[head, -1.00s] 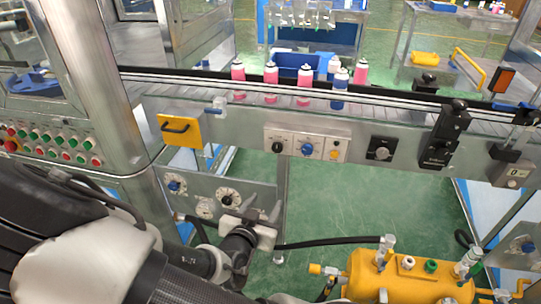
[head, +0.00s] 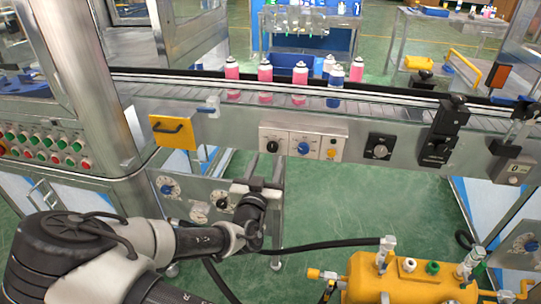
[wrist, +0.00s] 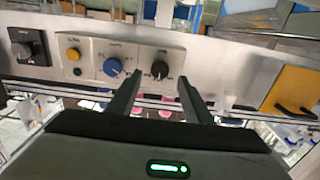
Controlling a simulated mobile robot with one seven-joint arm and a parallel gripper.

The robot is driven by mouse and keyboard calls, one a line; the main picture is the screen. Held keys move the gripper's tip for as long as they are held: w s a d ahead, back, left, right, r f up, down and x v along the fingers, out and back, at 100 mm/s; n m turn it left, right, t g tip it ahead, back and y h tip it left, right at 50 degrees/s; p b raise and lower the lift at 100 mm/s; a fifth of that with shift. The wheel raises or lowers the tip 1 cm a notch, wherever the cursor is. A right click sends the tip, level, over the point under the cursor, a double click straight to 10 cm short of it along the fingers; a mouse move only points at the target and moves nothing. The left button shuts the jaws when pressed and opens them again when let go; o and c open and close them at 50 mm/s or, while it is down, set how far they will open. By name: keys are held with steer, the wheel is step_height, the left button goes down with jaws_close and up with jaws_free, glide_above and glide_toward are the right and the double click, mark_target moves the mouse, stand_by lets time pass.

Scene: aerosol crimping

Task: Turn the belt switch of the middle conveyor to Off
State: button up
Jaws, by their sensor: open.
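The conveyor's front rail carries a pale switch panel (head: 318,146) with a black knob (head: 272,146), a blue knob (head: 303,148) and a yellow button (head: 332,153). The labels are too small to read, so I cannot tell which is the belt switch. My gripper (head: 256,183) is just below the panel, near its left end. In the wrist view, my gripper (wrist: 157,82) is open and empty, its two fingers pointing at the panel. The black knob (wrist: 160,69) shows between the fingertips, apparently beyond them. The blue knob (wrist: 113,67) is left of the left finger.
A yellow handled plate (head: 173,133) is left of the panel, and a separate black dial (head: 380,147) is right of it. Pink cans (head: 265,72) and a blue can (head: 336,78) stand on the belt. A yellow tank (head: 405,280) and black hose lie below right.

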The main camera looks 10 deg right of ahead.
mark_target(272, 149)
steer(key=x, duration=0.5)
steer(key=c, duration=1.1)
